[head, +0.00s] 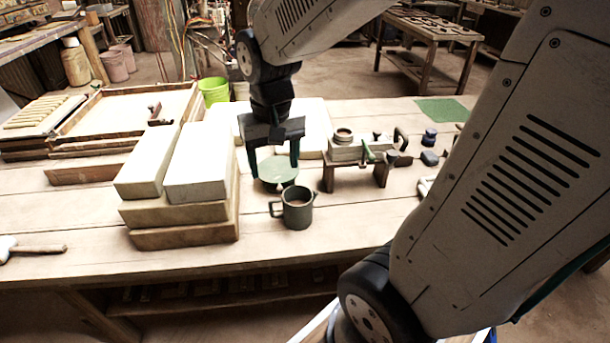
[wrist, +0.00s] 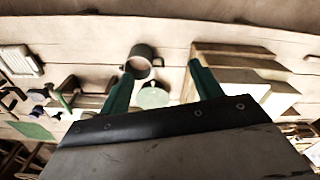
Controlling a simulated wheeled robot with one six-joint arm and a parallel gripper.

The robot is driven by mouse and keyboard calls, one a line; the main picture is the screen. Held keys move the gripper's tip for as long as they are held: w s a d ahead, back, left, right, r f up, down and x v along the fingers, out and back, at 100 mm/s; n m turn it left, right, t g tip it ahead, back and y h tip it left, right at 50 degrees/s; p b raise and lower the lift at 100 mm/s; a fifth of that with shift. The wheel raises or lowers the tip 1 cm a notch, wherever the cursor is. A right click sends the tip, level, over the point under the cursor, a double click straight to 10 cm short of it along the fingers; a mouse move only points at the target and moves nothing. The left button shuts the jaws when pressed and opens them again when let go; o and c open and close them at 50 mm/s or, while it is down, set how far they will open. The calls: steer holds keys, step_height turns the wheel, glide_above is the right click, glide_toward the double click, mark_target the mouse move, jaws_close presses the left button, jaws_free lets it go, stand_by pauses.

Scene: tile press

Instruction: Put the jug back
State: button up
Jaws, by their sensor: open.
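The jug (head: 297,210) is dark green with a handle on its left side. It stands upright on the bench near the front edge, with something pale brown inside. In the wrist view the jug (wrist: 136,60) lies just beyond the fingertips, toward the left finger. My gripper (head: 273,166) points down over the disc, behind the jug. Its fingers (wrist: 161,70) are wide apart with nothing held between them.
Pale blocks on wooden boards (head: 180,218) are stacked left of the jug. A small wooden press stand (head: 355,153) with clamps is at right. A green mat (head: 442,110) lies at the back right. Bench space in front of and right of the jug is clear.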

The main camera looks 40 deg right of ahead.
steer(key=s+a+r+n, duration=0.1)
steer(key=s+a+r, duration=0.1)
steer(key=s, duration=0.4)
steer(key=s+a+r+n, duration=0.1)
steer(key=s+r+n, duration=0.1)
steer(key=s+r, duration=0.2)
steer(key=s, duration=0.3)
steer(key=shift+s+a+r+n+t, duration=0.2)
steer(key=shift+s+a+n+t, duration=0.1)
steer(key=shift+a, duration=0.05)
